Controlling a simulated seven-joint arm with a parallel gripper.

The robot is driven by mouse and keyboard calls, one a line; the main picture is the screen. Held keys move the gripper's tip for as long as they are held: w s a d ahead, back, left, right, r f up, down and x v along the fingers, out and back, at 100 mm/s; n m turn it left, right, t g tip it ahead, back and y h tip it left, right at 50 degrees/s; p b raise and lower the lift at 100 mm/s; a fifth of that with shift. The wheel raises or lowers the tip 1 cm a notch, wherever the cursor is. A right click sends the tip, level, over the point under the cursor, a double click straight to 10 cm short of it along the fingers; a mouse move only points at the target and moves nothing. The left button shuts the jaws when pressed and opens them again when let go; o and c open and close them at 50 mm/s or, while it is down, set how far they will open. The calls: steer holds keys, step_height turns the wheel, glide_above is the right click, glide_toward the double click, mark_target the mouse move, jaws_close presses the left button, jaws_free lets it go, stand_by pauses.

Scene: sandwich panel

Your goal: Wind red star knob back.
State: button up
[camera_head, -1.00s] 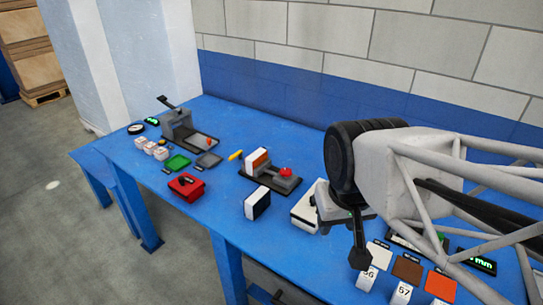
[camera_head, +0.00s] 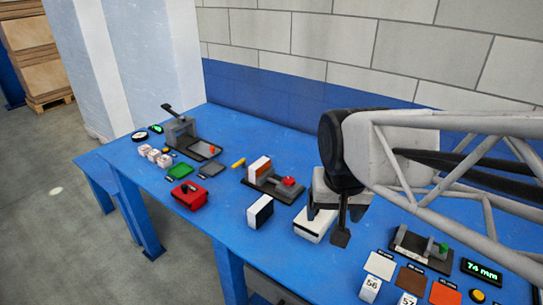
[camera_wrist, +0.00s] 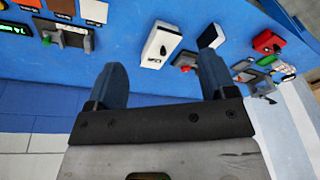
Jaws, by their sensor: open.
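The red star knob (camera_head: 289,182) sits at the right end of a dark grey clamp fixture (camera_head: 272,186) on the blue bench. A white and orange panel (camera_head: 258,169) stands upright at the fixture's left end. In the wrist view the red knob (camera_wrist: 185,69) shows small between my fingers, near the right one. My gripper (camera_head: 326,223) is open and empty, above the bench to the right of the knob and apart from it. It also shows in the wrist view (camera_wrist: 160,72), with both fingers spread. The knob's screw is too small to make out.
A white box (camera_head: 311,224) lies below my gripper, and a black-and-white block (camera_head: 260,212) stands in front of the fixture. A green-knob fixture (camera_head: 418,247) and display (camera_head: 482,271) are at right. A red box (camera_head: 188,195) and lever press (camera_head: 180,132) are at left.

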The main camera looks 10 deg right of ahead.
steer(key=w+m, duration=0.5)
steer(key=w, duration=0.7)
steer(key=m+g, duration=0.2)
steer(key=m, duration=1.3)
glide_above(289, 180)
step_height(289, 180, down, 19)
steer(key=shift+w, duration=0.1)
steer(key=shift+f, duration=3.9)
steer(key=c, duration=0.9)
steer(key=shift+n, duration=0.3)
